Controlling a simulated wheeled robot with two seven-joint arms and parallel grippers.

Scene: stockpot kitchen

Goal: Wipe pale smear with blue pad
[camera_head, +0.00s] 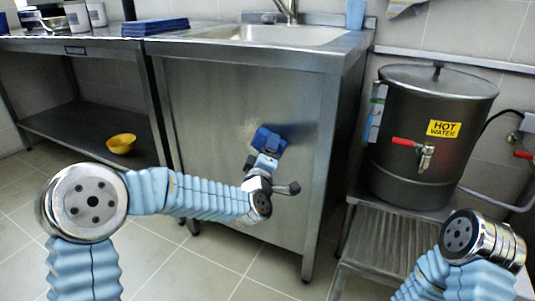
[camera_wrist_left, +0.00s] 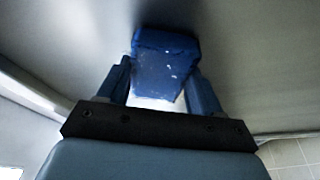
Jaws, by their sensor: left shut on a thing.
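The blue pad (camera_head: 268,141) is at the front steel panel of the sink cabinet (camera_head: 215,105). My left gripper (camera_head: 265,160) is shut on it. In the left wrist view, the pad (camera_wrist_left: 165,65) sits between the two fingers of the left gripper (camera_wrist_left: 160,82), with pale specks on its face. The pad is close to the panel; I cannot tell for sure whether it touches. My right gripper is out of view; only part of that arm shows at lower right.
A dark hot water pot (camera_head: 425,150) with a red-handled tap stands on a low steel stand (camera_head: 395,235) to the right. A steel table (camera_head: 85,45) with a yellow bowl (camera_head: 121,143) on its lower shelf is at left. Tiled floor lies in front.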

